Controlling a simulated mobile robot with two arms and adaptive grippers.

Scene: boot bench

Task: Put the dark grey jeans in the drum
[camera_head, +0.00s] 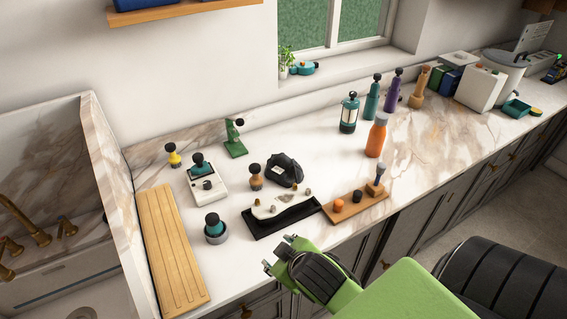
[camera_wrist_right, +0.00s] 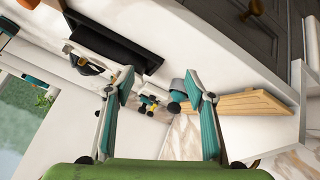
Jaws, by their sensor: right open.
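A dark, crumpled lump (camera_head: 284,169) sits on the marble counter behind a black tray (camera_head: 262,231); I cannot tell whether it is the dark grey jeans. It seems to show partly in the right wrist view (camera_wrist_right: 88,69), beyond the tray. I see nothing that is clearly the drum. My right gripper (camera_head: 279,252) is over the counter's front edge, in front of the black tray and apart from it. In the right wrist view its two teal-padded fingers (camera_wrist_right: 160,88) are spread with nothing held between them. My left gripper is not in view.
A wooden board (camera_head: 170,245) lies at the left by the sink. A teal-topped grey cup (camera_head: 216,236), white box (camera_head: 204,188) and small wooden tray (camera_head: 350,210) stand near the black tray. An orange bottle (camera_head: 376,138) and several others stand behind. The counter's right front is clear.

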